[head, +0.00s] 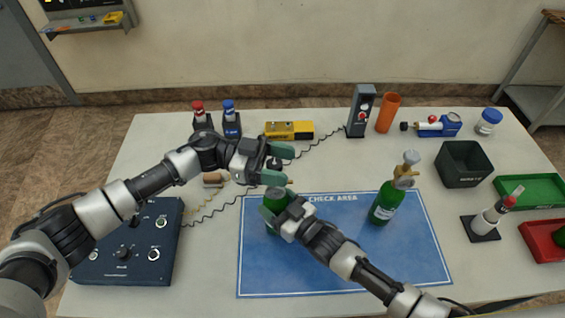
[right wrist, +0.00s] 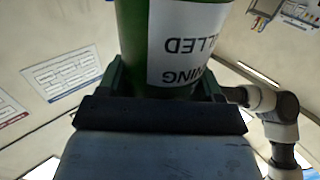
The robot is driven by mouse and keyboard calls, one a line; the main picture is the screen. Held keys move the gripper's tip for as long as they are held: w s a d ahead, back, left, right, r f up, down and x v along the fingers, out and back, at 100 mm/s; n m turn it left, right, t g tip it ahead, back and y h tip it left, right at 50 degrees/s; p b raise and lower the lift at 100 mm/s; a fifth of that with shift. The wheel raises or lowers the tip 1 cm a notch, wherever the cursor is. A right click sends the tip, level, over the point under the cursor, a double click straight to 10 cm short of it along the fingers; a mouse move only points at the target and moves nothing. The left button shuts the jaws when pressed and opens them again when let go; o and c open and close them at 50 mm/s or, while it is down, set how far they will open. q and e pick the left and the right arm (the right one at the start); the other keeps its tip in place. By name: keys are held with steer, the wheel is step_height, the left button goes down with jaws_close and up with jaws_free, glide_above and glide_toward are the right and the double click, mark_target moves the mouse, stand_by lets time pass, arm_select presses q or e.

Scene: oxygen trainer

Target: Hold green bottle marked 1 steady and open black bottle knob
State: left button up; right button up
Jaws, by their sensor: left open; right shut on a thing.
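A green bottle (head: 275,196) stands upright at the left part of the blue check-area mat (head: 340,270). My right gripper (head: 279,209) is shut around its body. In the right wrist view the bottle (right wrist: 135,45) sits between the fingers, with a white label showing upside-down lettering; no number is readable. My left gripper (head: 281,164) is open above the bottle, its fingers to either side of the top. A small dark part, seemingly the black knob (head: 273,163), shows between these fingers; I cannot tell whether they touch it.
A second green bottle (head: 385,207) with a brass valve stands on the mat's right. A blue control box (head: 125,250) is at left. A yellow device (head: 289,130), grey device (head: 360,110) and orange cup (head: 388,112) stand behind. A black bin (head: 463,165) and green tray (head: 535,190) are at right.

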arm_select(q)
steer(key=shift+s+d, duration=0.1)
steer(key=shift+d, duration=0.1)
steer(key=c, duration=0.9)
steer(key=shift+c, duration=0.2)
